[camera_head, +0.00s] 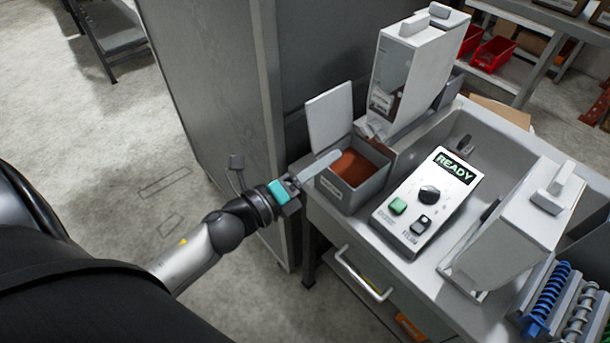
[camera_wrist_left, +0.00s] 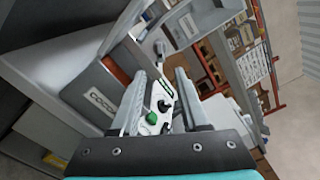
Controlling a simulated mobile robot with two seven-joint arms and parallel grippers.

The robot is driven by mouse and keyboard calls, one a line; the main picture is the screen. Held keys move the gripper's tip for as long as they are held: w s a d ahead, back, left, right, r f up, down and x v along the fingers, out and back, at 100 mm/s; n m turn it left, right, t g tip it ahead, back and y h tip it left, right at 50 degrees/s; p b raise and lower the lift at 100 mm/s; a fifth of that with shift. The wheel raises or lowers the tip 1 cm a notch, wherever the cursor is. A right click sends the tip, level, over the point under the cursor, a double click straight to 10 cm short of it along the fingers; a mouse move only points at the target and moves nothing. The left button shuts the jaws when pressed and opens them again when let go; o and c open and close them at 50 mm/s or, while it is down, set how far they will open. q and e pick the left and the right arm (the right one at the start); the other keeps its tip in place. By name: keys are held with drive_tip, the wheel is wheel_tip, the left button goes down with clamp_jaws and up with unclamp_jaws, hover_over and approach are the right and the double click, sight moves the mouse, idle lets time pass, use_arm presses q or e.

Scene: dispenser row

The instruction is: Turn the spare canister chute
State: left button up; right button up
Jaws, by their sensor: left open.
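A tall grey-white canister (camera_head: 415,65) with a window and a label stands at the back, with a small chute-like piece (camera_head: 376,130) at its foot. A second whitish canister (camera_head: 525,225) with a knob on top stands at the right side of the counter. I cannot tell which of the two is the spare, and the second one's chute is not clear. My left gripper (camera_head: 322,164) is open and empty, beside and above the near edge of a grey bin. In the left wrist view its two fingers (camera_wrist_left: 158,88) are spread, with the control panel showing between them.
The grey bin (camera_head: 352,190) holds brown powder, its lid (camera_head: 330,115) raised. A control panel (camera_head: 425,205) reads READY and has a knob, a green button and a black switch. Blue and grey coils (camera_head: 548,300) lie at lower right. A drawer handle (camera_head: 362,275) juts out in front.

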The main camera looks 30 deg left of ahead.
use_arm(q)
drive_tip(key=shift+b+v, duration=0.35)
drive_tip(key=shift+v, duration=1.75)
drive_tip(key=shift+f, duration=0.1)
